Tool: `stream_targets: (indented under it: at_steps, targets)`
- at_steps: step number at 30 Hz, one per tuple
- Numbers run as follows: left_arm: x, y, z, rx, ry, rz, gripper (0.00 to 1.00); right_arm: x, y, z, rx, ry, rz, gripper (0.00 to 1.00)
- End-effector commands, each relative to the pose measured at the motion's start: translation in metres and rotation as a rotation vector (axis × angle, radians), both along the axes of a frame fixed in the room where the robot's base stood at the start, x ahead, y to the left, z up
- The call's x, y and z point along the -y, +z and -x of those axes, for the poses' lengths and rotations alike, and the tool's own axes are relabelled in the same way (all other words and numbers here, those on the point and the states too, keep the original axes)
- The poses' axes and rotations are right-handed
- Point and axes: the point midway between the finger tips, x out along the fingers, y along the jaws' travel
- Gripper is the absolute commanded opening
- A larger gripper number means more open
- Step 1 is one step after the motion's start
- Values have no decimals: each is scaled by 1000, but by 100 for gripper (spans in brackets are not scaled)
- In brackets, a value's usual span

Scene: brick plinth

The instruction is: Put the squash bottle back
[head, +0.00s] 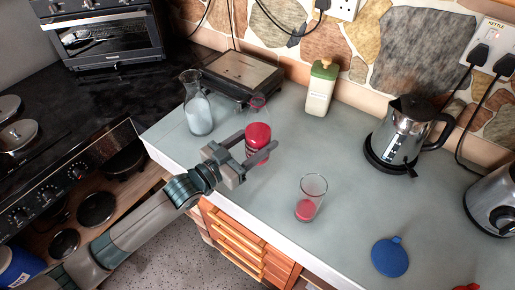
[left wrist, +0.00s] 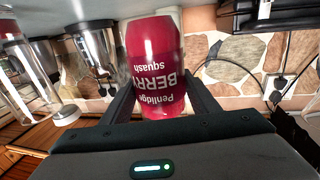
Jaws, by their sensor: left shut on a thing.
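The squash bottle (head: 257,137) is clear with red contents or a red lower part, and stands roughly upright over the grey worktop in the head view. My left gripper (head: 253,148) is shut around its lower part. In the left wrist view the red bottle (left wrist: 156,68) with its "BERRY squash" label sits between the two fingers (left wrist: 158,98). I cannot tell whether its base touches the worktop. A glass (head: 311,197) with a little red drink stands to the right, nearer the front edge. My right gripper is not in view.
A glass carafe (head: 197,105) stands left of the bottle, a grill (head: 240,76) behind, and a cream bottle (head: 320,90) at the wall. Worktop between glass and kettle is clear.

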Motion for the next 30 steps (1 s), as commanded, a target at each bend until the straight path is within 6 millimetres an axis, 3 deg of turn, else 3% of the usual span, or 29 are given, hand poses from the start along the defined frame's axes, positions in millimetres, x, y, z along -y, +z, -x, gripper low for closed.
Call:
stream_targets:
  at_steps: [14, 28, 29, 30]
  targets:
    - [0, -36, 0, 1, 0, 1, 12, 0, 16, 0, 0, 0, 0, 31]
    - [0, -41, 0, 3, -1, 2, 12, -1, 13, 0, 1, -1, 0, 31]
    - [0, -43, 0, 0, 0, 0, 57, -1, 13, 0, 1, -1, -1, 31]
    - [0, -43, 0, 0, 0, 0, 67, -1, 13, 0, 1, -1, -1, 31]
